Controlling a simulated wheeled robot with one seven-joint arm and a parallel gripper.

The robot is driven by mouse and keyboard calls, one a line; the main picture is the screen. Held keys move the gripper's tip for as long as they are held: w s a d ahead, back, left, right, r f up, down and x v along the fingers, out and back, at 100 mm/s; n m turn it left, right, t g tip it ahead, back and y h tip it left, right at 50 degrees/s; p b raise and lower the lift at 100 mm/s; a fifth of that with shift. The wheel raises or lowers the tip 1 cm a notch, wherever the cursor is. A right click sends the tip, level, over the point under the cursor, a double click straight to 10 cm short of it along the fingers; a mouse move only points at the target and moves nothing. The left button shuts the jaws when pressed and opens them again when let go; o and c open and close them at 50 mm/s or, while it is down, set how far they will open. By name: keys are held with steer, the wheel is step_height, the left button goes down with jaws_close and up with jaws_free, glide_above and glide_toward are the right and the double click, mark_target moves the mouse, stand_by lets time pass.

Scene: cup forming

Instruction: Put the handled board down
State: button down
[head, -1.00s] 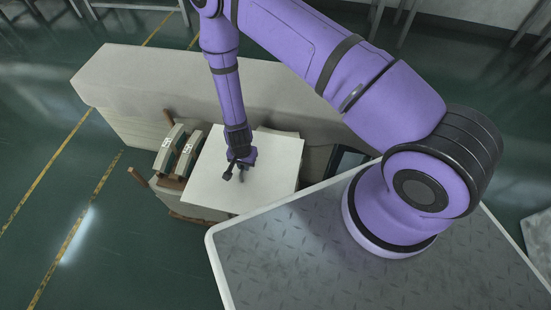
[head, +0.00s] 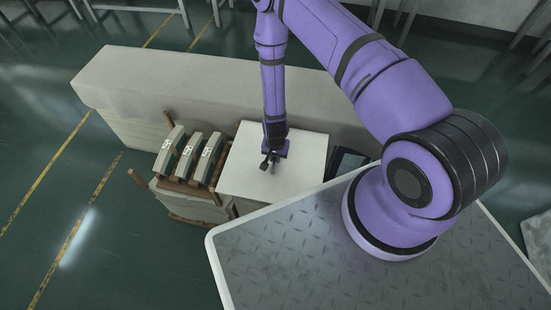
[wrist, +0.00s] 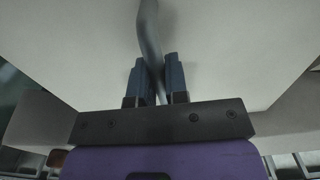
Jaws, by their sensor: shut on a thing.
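The handled board is a flat, pale, square panel (head: 305,150) in the middle of the head view. Its grey bar handle (wrist: 148,25) shows in the wrist view, running down between my fingers. My gripper (head: 269,162) is over the board's upper face and shut on the handle; the fingertips (wrist: 154,75) sit on either side of the bar. The board looks roughly level. It covers what lies beneath it, and I cannot tell whether its underside touches anything.
Left of the board, three pale labelled pieces (head: 189,156) stand in a wooden rack (head: 139,178). A long pale block (head: 180,80) runs behind. A dark-framed object (head: 347,161) is close to the board's right edge. Open green floor (head: 60,145) lies farther left.

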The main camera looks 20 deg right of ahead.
steer(key=shift+f, duration=0.8)
steer(key=shift+f, duration=0.15)
steer(key=c, duration=1.1)
jaws_free()
step_height(320, 180, up, 12)
steer(key=shift+r, duration=0.15)
